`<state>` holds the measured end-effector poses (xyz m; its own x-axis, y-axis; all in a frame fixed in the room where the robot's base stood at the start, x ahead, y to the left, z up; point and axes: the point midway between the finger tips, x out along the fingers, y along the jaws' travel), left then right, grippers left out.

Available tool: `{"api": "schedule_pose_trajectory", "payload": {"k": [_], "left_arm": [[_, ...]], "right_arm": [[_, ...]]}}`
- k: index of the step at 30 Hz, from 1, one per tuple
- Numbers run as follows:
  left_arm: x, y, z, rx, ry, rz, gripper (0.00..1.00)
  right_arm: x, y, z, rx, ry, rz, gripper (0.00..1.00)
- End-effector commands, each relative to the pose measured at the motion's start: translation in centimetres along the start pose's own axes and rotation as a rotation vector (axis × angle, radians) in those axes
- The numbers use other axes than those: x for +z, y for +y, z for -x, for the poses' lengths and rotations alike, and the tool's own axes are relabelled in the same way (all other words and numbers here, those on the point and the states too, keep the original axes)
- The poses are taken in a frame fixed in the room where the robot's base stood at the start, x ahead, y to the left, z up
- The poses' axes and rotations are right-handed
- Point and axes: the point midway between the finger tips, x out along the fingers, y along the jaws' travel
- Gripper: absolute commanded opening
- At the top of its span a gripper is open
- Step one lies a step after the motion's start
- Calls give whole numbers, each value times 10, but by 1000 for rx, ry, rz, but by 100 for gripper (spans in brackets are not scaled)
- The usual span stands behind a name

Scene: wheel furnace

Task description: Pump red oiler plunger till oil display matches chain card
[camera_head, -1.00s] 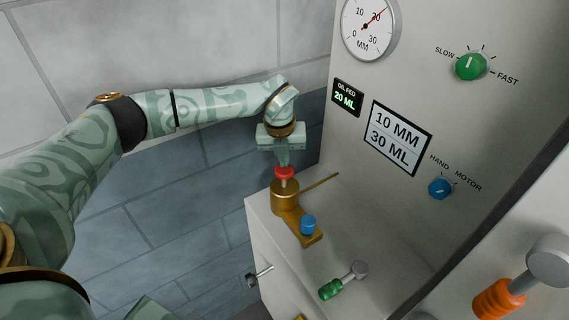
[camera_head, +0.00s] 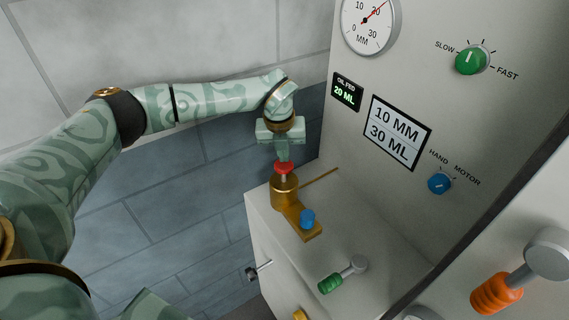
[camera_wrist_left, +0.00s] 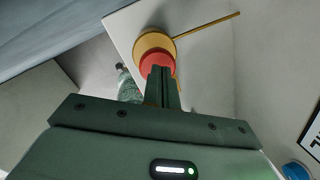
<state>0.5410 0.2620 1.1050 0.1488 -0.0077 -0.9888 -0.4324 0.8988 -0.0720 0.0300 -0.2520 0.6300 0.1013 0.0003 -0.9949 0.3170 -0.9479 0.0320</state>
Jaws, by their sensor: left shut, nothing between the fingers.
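The oiler (camera_head: 284,192) is a brass cylinder on the cabinet's ledge, with a red plunger cap (camera_head: 284,168) on top. My left gripper (camera_head: 284,158) is shut and empty, pointing down, with its fingertips at the top of the red cap. In the left wrist view the shut fingers (camera_wrist_left: 161,88) overlap the red cap (camera_wrist_left: 157,62); I cannot tell exact contact. The oil display (camera_head: 345,92) reads "OIL FED 20 ML". The chain card (camera_head: 396,133) reads "10 MM" and "30 ML". My right gripper is not in view.
A blue knob (camera_head: 307,218) sits on the oiler's brass base. A green-handled crank (camera_head: 331,284) and an orange-handled lever (camera_head: 497,294) lie to the right. A dial gauge (camera_head: 368,24), a green speed knob (camera_head: 472,60) and a blue hand/motor knob (camera_head: 440,184) are on the panel.

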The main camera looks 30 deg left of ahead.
Motion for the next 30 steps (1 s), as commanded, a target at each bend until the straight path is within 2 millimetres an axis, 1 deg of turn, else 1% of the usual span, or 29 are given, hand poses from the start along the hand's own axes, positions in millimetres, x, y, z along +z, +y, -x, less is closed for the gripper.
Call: {"api": "schedule_pose_trajectory", "payload": {"k": [3,28,30], "left_arm": [[-1,0,-6,1,1,0,0],[-6,3,-40,1,2,0,0],[-6,3,-38,1,1,0,0]], "right_arm": [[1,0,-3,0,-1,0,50],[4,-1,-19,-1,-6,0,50],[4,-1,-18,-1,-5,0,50]]}}
